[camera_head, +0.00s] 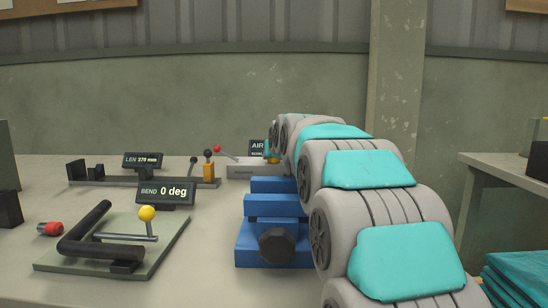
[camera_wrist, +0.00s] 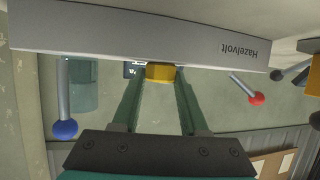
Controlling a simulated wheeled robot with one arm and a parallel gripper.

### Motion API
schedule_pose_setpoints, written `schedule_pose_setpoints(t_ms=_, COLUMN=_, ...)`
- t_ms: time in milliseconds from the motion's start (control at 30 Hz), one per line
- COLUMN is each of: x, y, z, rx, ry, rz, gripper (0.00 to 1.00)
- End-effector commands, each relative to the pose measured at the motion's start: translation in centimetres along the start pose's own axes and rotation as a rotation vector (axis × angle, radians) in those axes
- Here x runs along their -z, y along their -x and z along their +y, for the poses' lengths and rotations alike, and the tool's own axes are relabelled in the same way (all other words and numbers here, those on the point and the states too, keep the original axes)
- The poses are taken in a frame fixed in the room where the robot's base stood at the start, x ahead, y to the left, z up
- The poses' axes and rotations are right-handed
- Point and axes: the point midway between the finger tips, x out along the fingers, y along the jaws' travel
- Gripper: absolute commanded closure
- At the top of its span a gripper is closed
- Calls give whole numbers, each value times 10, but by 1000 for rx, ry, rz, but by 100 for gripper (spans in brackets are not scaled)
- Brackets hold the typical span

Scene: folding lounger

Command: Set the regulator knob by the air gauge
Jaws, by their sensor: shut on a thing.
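The regulator knob is yellow and sits on a pale grey box (camera_head: 243,171) at the back of the bench. In the wrist view the knob (camera_wrist: 160,72) lies between the tips of my gripper (camera_wrist: 161,77), whose green fingers are shut on it. In the head view a little yellow of the knob (camera_head: 273,160) shows beside my arm. The dark air gauge (camera_head: 257,147) stands behind the box; only "AIR" and part of a lower line show, and my arm hides the rest. A dark piece, seemingly the gauge's edge (camera_wrist: 130,70), shows beside the fingers in the wrist view.
The box carries a red-tipped lever (camera_wrist: 247,90) and a blue-tipped lever (camera_wrist: 65,100). A blue vise (camera_head: 270,222) stands in front, close to my arm. A bending jig (camera_head: 165,246) with a "0 deg" display and a length stop reading 370 mm (camera_head: 142,160) stand left.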

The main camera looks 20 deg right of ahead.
Motion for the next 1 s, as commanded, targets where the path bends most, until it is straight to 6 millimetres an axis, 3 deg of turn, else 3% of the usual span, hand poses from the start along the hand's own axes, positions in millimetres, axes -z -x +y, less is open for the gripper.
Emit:
schedule_pose_setpoints(t_ms=333, x=0, y=0, z=0, rx=1, ry=1, rz=0, gripper=100)
schedule_pose_setpoints(t_ms=367, x=0, y=0, z=0, rx=1, ry=1, rz=0, gripper=55)
schedule_pose_setpoints(t_ms=600, x=0, y=0, z=0, rx=1, ry=0, rz=0, gripper=28)
schedule_pose_setpoints(t_ms=1000, x=0, y=4, z=0, rx=1, ry=0, rz=1, gripper=27)
